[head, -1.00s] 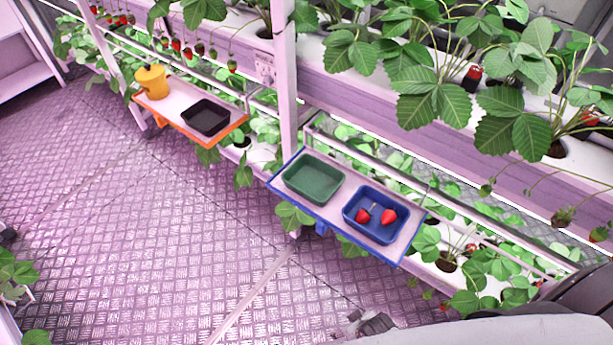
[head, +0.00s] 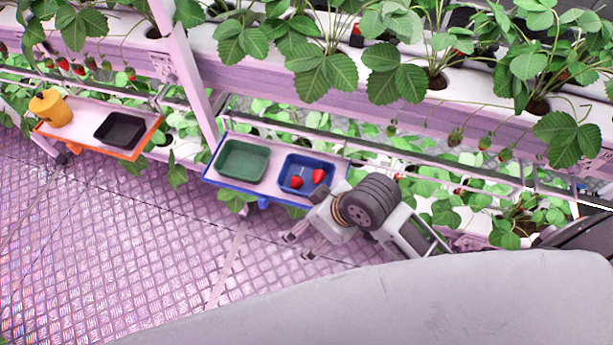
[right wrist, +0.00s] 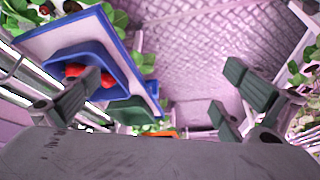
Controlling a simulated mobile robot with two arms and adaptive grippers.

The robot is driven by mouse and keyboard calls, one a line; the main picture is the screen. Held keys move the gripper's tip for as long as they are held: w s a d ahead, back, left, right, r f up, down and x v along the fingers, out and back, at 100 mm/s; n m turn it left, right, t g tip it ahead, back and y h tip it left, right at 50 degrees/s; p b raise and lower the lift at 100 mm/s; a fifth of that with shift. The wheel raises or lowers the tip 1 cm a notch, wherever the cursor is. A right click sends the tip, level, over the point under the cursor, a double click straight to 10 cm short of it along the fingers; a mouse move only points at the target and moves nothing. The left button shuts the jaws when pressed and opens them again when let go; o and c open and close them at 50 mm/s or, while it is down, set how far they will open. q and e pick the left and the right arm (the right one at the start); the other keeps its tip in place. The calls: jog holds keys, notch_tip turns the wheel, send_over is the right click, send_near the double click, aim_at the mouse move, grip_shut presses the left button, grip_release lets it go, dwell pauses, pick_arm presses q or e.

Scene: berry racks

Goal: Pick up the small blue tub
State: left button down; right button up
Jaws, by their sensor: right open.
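The small blue tub (head: 286,178) stands on the right part of a blue-edged shelf (head: 214,173) in the head view, with two red strawberries (head: 318,176) inside. My right gripper (head: 300,247) is below and just right of the tub, in front of the shelf, apart from it. Its fingers are spread and empty. In the right wrist view the blue tub (right wrist: 62,60) is at upper left, partly hidden behind a left finger, and my open right gripper (right wrist: 155,98) spans the frame. My left gripper is not in view.
A green tub (head: 243,161) stands left of the blue one on the same shelf. Strawberry plants hang close above and behind. The metal floor (head: 110,250) in front is clear.

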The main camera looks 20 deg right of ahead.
jog(key=w+a+f+n, duration=0.1)
jog(key=w+n, duration=0.2)
jog(key=w, duration=0.4)
jog(key=n+g, duration=0.1)
send_near(307, 181)
jog(key=shift+w+a+r, duration=0.55)
jog(key=shift+a+r, duration=0.05)
jog(key=shift+w+d+f+g, duration=0.1)
jog(key=shift+w+g, duration=0.05)
jog(key=shift+g, duration=0.15)
jog(key=x, duration=0.2)
jog(key=p+x, duration=0.1)
jog(key=x, duration=0.3)
jog(key=shift+s+f+p, duration=0.2)
jog(key=shift+s+p, duration=0.05)
jog(key=shift+p, duration=0.1)
jog(key=shift+w+a+f, duration=0.15)
jog(key=shift+a+f, duration=0.05)
jog(key=shift+f, duration=0.3)
pick_arm(q)
jog(key=shift+w+r, duration=0.3)
jog(key=shift+r, duration=0.5)
pick_arm(e)
jog(key=c, duration=1)
